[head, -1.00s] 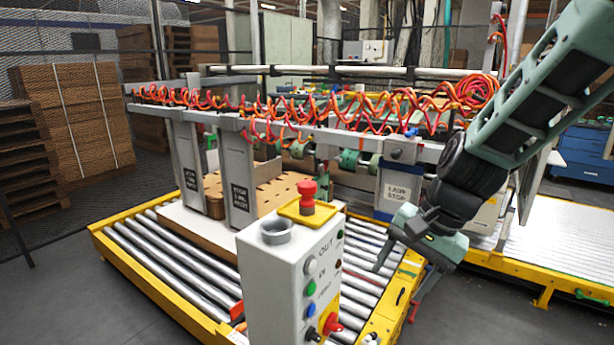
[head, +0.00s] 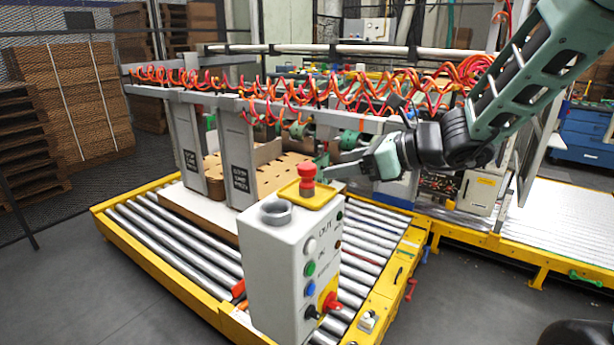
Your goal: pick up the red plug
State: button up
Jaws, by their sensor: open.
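The red plug (head: 307,177) looks like a red emergency-stop button. It stands upright on a yellow plate (head: 290,194) on top of a white control box (head: 270,250). My gripper (head: 325,167) is open and points left, its fingertips close to the upper right of the red plug. I cannot tell whether they touch it or how far behind it they are. Nothing shows between the fingers.
A grey ring (head: 276,212) sits beside the yellow plate on the box top. A red and yellow switch (head: 329,302) sticks out of the box front. A roller conveyor (head: 160,245) lies behind. Coiled orange hoses (head: 320,95) hang from the frame above.

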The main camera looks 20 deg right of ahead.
aim_at(300, 174)
jog(key=x, duration=0.5)
jog(key=shift+w+a+f+p, duration=0.15)
jog(key=shift+w+a+p, duration=0.1)
jog(key=shift+p, duration=0.15)
jog(key=shift+p+x, duration=1)
jog(key=shift+x, duration=1.55)
jog(key=shift+f, duration=0.15)
jog(key=c, duration=1.1)
